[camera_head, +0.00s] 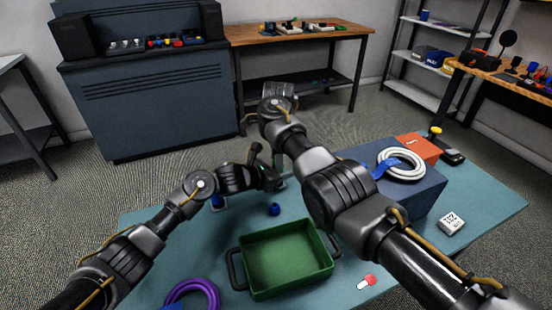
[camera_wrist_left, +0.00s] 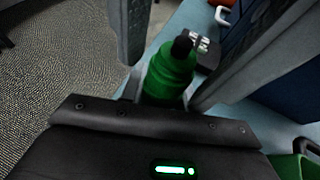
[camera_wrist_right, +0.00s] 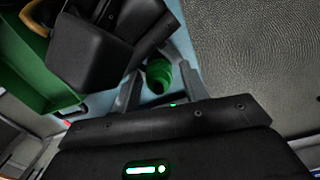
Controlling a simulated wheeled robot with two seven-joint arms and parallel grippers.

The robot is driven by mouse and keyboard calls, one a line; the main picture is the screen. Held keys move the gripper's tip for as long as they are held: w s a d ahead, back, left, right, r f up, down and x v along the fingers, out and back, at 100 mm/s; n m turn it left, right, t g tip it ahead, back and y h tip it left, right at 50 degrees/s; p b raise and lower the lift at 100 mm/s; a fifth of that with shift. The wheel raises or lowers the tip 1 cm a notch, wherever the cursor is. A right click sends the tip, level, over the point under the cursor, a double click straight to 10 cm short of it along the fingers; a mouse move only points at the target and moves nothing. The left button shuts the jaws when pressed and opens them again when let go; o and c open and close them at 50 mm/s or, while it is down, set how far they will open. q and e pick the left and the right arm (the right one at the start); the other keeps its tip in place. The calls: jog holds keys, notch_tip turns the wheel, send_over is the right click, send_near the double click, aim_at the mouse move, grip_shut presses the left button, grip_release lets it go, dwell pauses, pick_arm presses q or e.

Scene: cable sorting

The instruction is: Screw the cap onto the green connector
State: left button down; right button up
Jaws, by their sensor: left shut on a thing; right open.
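My left gripper (camera_head: 268,180) is shut on the green connector (camera_wrist_left: 168,78), a ribbed green cylinder with a dark end in the left wrist view. In the right wrist view, a hollow green round end (camera_wrist_right: 158,74), probably the connector's, shows between the fingers of my right gripper (camera_wrist_right: 160,90). These fingers are open and stand apart on either side of it; touching cannot be told. My forearms hide the connector and the right fingers in the head view. I cannot make out a separate green cap.
A green tray (camera_head: 247,291) with dark handles stands on the teal table (camera_head: 478,208). A small blue part (camera_head: 274,209) lies behind it. A blue box (camera_head: 420,195) with a white cable coil (camera_head: 402,164) stands right. A purple coil (camera_head: 192,286) lies front left.

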notch_tip(320, 180, up, 4)
jog(key=shift+r, duration=0.15)
jog(key=shift+c, duration=0.4)
jog(key=w+d+r+n+t+y, duration=0.15)
jog(key=w+r+n+t, duration=0.55)
jog(key=n, duration=1.5)
jog(key=s+f+n+g, duration=0.1)
jog(key=s+n+g, duration=0.1)
jog(key=n, duration=0.3)
jog(key=s+f+n+g+h, duration=0.1)
jog(key=s+n+g, duration=0.1)
jog(key=n, duration=0.2)
jog(key=s+a+f+n+g, duration=0.1)
jog(key=s+n+g, duration=0.1)
jog(key=n, duration=0.3)
jog(key=shift+n+h, duration=0.25)
jog(key=shift+n, duration=0.05)
jog(key=shift+s+f+n+g, duration=0.25)
jog(key=shift+s+n+g, duration=0.25)
jog(key=shift+n, duration=0.4)
